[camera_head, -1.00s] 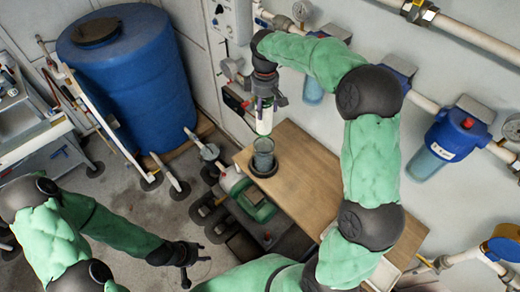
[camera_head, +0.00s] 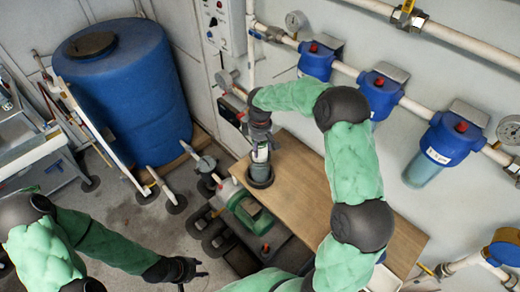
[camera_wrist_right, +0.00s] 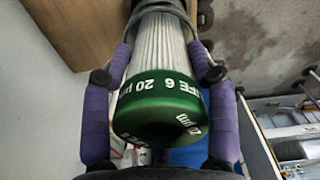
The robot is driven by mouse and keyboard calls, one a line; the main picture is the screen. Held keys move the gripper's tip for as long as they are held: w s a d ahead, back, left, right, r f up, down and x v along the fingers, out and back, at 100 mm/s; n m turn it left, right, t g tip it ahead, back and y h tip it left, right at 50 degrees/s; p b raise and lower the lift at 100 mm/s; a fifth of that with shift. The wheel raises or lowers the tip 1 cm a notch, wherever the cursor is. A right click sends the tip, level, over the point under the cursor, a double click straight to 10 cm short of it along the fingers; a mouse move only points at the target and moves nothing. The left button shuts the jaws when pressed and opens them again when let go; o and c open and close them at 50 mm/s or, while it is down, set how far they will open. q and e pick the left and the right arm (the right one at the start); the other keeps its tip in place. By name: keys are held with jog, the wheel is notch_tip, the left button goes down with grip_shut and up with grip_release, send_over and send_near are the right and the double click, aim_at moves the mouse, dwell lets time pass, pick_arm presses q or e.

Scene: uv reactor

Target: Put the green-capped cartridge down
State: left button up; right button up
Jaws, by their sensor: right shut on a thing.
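The cartridge (camera_head: 260,154) is upright in my right gripper (camera_head: 259,146), above the wooden bench top. In the right wrist view its green cap (camera_wrist_right: 160,108) with white lettering faces the camera, and its white pleated body (camera_wrist_right: 160,45) runs away from it. My right gripper (camera_wrist_right: 163,105) is shut on it, with purple-padded fingers on both sides. Its far end is at the mouth of a grey cup (camera_head: 260,172) with a dark round base; a curved rim shows around it. How deep it sits is hidden. My left gripper (camera_head: 193,271) is empty and open, low over the floor.
The cup stands at the near-left corner of the wooden bench top (camera_head: 310,190), which is otherwise mostly clear. Blue filter housings (camera_head: 448,138) hang on the wall pipe behind. A blue barrel (camera_head: 125,95) stands left. A green container (camera_head: 245,212) is below the bench.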

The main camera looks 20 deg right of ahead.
jog(key=shift+f, duration=0.95)
jog(key=shift+f+b, duration=0.3)
jog(key=shift+f, duration=0.3)
jog(key=o, duration=1.2)
jog(key=shift+o, duration=0.2)
